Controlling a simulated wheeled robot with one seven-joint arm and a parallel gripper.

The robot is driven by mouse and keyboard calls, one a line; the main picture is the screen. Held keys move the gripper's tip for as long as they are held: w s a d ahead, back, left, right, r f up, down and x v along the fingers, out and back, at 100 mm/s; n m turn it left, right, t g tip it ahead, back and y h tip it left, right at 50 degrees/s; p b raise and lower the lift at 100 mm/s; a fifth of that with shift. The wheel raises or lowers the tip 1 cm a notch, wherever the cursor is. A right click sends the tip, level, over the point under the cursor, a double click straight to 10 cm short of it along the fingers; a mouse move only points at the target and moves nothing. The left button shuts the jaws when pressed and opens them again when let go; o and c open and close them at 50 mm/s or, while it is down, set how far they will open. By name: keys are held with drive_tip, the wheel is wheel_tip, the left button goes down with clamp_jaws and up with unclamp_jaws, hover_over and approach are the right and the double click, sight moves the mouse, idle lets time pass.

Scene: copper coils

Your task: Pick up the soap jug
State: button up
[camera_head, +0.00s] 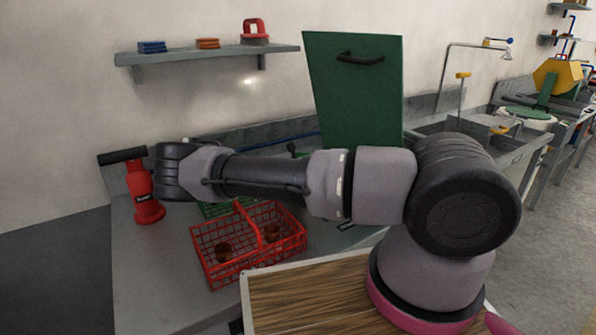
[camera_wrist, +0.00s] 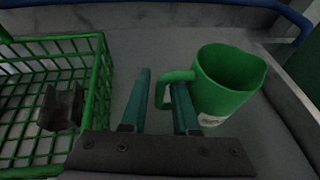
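The soap jug seems to be the green jug (camera_wrist: 228,82) in the wrist view. It stands upright on the grey counter, its open top towards the camera and its handle to the left. My gripper (camera_wrist: 162,77) is open, with two teal fingers apart. The outer bar of the handle shows between the fingers, and the right finger appears to lie within the handle loop. I cannot tell whether either finger touches it. In the head view my arm hides the jug and the gripper.
A green wire basket (camera_wrist: 101,84) holding a dark block stands just left of my gripper. A red wire basket (camera_head: 249,262), a red tool (camera_head: 146,195) and a tall green panel (camera_head: 352,95) are around the counter. A shelf (camera_head: 205,55) hangs above.

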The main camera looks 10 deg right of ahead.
drive_tip(key=shift+x, duration=1.05)
clamp_jaws()
idle(0.6)
